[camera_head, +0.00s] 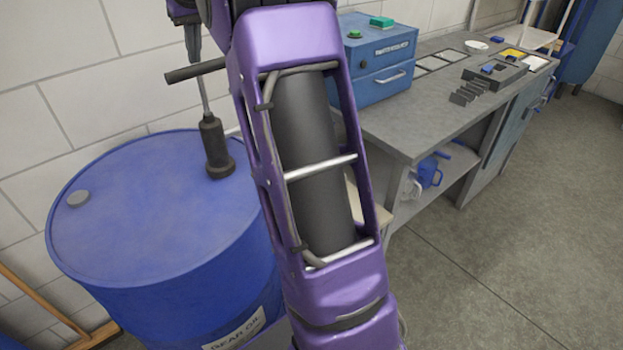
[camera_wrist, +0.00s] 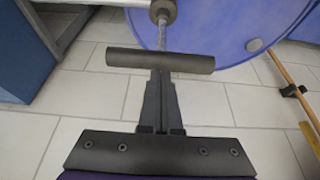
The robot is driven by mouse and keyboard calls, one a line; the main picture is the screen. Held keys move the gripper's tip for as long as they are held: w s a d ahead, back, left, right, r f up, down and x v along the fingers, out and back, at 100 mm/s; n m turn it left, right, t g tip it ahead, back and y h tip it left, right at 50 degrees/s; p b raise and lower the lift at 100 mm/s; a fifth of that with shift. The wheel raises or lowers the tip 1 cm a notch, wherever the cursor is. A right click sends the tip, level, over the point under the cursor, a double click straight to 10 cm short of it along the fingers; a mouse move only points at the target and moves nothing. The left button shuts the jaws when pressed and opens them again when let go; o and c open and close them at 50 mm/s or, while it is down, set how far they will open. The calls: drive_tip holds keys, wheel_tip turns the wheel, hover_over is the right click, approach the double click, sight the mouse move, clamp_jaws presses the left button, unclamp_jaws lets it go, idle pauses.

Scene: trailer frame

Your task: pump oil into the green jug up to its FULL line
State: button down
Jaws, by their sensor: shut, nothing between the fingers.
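A blue drum (camera_head: 160,215) labelled gear oil stands at the left. A hand pump (camera_head: 213,150) rises from its top, with a rod and a dark crossbar handle (camera_head: 190,71). In the wrist view the handle (camera_wrist: 135,59) lies across the picture at the fingertips. My gripper (camera_wrist: 160,78) is shut and empty, its tips right at the middle of the handle; I cannot tell whether they touch. In the head view my purple arm hides part of the drum and the handle's right end. I see no green jug in either view.
A grey workbench (camera_head: 400,133) stands at the right, with a blue box (camera_head: 375,65) bearing a green button on top. A blue jug (camera_head: 430,172) sits on its lower shelf beside a pale item. A wooden bar (camera_head: 40,300) lies left of the drum. The floor at right is clear.

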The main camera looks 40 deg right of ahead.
wheel_tip(320, 180, up, 3)
drive_tip(key=p, duration=0.2)
drive_tip(key=shift+f+p, duration=0.1)
drive_tip(key=shift+p, duration=0.25)
drive_tip(key=shift+r, duration=0.85)
drive_tip(key=shift+r, duration=0.1)
drive_tip(key=shift+r, duration=2.4)
